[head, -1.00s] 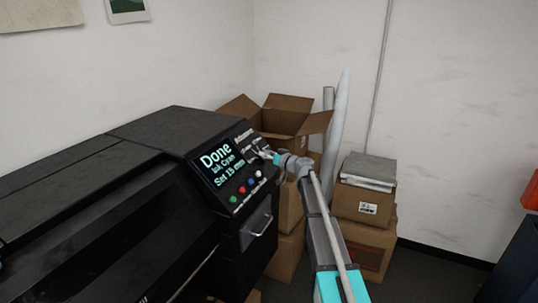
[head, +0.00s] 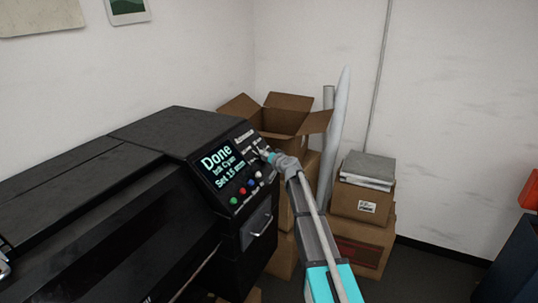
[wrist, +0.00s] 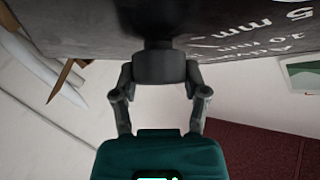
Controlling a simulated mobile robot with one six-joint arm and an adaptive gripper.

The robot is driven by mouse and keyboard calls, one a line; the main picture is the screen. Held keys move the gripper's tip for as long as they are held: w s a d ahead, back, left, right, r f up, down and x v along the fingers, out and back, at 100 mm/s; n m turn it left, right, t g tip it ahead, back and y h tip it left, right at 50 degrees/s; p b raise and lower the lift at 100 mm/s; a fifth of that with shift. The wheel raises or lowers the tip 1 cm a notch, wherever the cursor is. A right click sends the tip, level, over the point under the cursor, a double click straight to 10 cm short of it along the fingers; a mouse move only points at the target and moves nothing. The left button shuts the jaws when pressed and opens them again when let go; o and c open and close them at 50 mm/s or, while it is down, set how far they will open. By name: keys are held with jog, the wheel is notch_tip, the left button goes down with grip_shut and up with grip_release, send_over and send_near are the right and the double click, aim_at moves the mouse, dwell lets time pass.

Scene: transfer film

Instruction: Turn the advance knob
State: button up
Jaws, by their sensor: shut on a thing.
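The black printer (head: 150,190) has a sloped control panel at its right end. Its screen (head: 222,163) reads "Done", "Ink Cyan" and what looks like "Set 15 mm". My gripper (head: 265,153) is at the panel's upper right, beside the small white print. In the wrist view my gripper (wrist: 158,66) is shut on the dark advance knob (wrist: 156,25), at the top of the picture. The panel's markings, with "mm" figures, appear upside down to the right of the knob. The knob's pointer cannot be made out, and in the head view the gripper hides the knob.
Green, red, blue and white buttons (head: 242,191) sit below the screen. A metal handle (head: 263,226) juts from the printer's front. An open carton (head: 284,121), pale rolls (head: 340,125) and stacked boxes (head: 360,203) stand behind my arm. Dark floor shows at the lower right.

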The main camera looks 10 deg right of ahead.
jog(key=shift+m, duration=0.3)
jog(key=o, duration=1.2)
jog(key=shift+c, duration=0.2)
jog(key=shift+s+f, duration=0.1)
